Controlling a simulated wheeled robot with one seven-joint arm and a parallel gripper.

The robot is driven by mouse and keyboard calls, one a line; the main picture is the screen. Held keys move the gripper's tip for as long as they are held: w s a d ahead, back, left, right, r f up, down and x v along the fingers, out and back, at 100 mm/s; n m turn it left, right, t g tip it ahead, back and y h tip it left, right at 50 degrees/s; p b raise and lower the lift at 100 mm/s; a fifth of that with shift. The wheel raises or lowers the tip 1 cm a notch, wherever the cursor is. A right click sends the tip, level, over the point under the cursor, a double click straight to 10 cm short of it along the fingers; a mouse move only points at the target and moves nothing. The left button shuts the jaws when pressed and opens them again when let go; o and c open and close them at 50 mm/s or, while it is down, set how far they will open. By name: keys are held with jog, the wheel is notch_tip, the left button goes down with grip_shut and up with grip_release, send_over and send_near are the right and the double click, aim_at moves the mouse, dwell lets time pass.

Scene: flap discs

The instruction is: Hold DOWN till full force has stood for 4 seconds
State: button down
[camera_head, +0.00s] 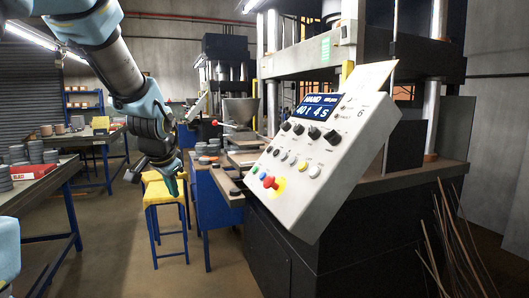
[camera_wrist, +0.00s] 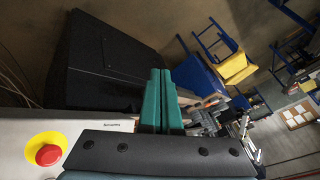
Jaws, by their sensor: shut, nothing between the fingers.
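The white control panel (camera_head: 325,150) is tilted on the front of the large press (camera_head: 345,55) in the head view. Its blue display (camera_head: 322,108) reads "HAND", "40 t 4 s", with smaller text I cannot read clearly. Below are black knobs, small coloured buttons and a red mushroom button (camera_head: 270,182). I cannot read which control is DOWN. My gripper (camera_head: 172,188) hangs left of the panel, apart from it, and is shut and empty. In the wrist view its green fingers (camera_wrist: 158,100) are together; the red mushroom button (camera_wrist: 48,155) is at lower left.
A yellow stool (camera_head: 165,190) stands below my gripper. A blue bench (camera_head: 215,200) with discs is between it and the press. A table with stacked discs (camera_head: 35,170) is at left. Thin rods (camera_head: 450,245) lean at right. Open floor lies at front left.

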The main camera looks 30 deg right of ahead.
aim_at(276, 152)
jog(key=w+d+r+m+t+h, duration=0.1)
jog(key=d+r+m, duration=0.4)
jog(key=d, duration=0.6)
jog(key=w+d+r+m+t+h, duration=0.1)
jog(key=d+r+m+h, duration=0.2)
jog(key=d+r, duration=0.6)
jog(key=shift+d+r+m+t+h, duration=0.35)
jog(key=shift+d+m, duration=0.55)
jog(key=shift+d, duration=0.35)
jog(key=shift+w+f, duration=0.1)
jog(key=shift+f, duration=0.05)
jog(key=d+f+b, duration=0.1)
jog(key=b, duration=0.1)
jog(key=d+f+b, duration=0.3)
jog(key=d+b, duration=0.1)
jog(key=shift+s+f, duration=0.3)
jog(key=shift+f, duration=0.05)
jog(key=shift+s+d+f+b, duration=0.1)
jog(key=shift+d+f+b, duration=0.35)
jog(key=shift+d+b, duration=0.35)
jog(key=shift+d, duration=0.1)
jog(key=shift+d+f, duration=0.25)
